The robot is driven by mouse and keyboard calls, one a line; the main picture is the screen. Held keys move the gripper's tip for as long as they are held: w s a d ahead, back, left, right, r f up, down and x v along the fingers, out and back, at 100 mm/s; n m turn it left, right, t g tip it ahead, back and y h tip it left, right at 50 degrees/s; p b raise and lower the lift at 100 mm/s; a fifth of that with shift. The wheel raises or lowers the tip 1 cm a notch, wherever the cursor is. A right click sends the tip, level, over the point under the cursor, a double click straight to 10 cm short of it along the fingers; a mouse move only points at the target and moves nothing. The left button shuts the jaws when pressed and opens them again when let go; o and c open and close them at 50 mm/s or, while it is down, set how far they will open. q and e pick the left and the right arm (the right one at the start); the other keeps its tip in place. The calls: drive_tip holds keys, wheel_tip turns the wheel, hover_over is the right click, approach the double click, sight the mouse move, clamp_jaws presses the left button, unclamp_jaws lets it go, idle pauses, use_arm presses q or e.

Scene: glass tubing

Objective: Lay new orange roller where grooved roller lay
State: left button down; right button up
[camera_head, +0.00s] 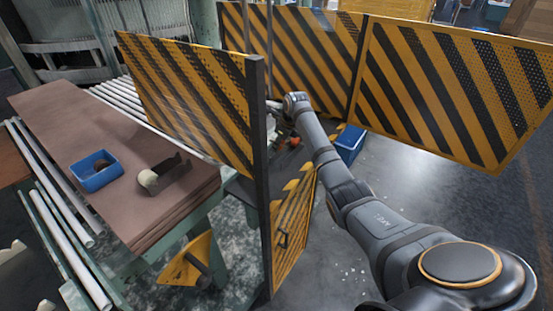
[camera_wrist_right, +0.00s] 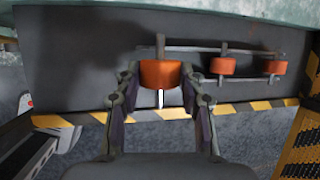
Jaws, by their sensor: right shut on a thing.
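In the right wrist view an orange roller (camera_wrist_right: 160,72) sits between the fingers of my right gripper (camera_wrist_right: 158,84), which is shut on it. A thin metal rod or axle shows above and below the roller. It is at or just over a dark plate with a striped edge; I cannot tell whether it touches its seat. In the head view my right arm reaches behind the striped panel, and the gripper is mostly hidden there. A pale roller (camera_head: 149,180), possibly the grooved one, lies by a dark bracket (camera_head: 172,172) on the brown table. My left gripper is not in view.
Two more orange rollers, one (camera_wrist_right: 222,66) nearer and one (camera_wrist_right: 275,67) farther right, sit along a metal bar. A blue tray (camera_head: 113,173) holding a dark item stands on the brown table (camera_head: 60,120). Striped guard panels (camera_head: 190,95) and a blue box (camera_head: 350,145) flank my right arm.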

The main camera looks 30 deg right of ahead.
wheel_tip(320, 180, down, 3)
drive_tip(key=shift+r, duration=0.2)
drive_tip(key=shift+w+a+f, duration=0.15)
drive_tip(key=shift+a+f, duration=0.05)
drive_tip(key=shift+f, duration=0.2)
wheel_tip(320, 180, down, 2)
drive_tip(key=shift+f+p, duration=0.25)
drive_tip(key=shift+p, duration=0.15)
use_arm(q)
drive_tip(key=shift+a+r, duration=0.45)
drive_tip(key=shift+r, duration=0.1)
use_arm(e)
drive_tip(key=shift+d+f, duration=0.1)
drive_tip(key=shift+f, duration=0.25)
drive_tip(key=shift+f, duration=0.25)
drive_tip(key=shift+f, duration=0.1)
drive_tip(key=o, duration=1.2)
drive_tip(key=shift+f, duration=0.1)
drive_tip(key=shift+c, duration=0.2)
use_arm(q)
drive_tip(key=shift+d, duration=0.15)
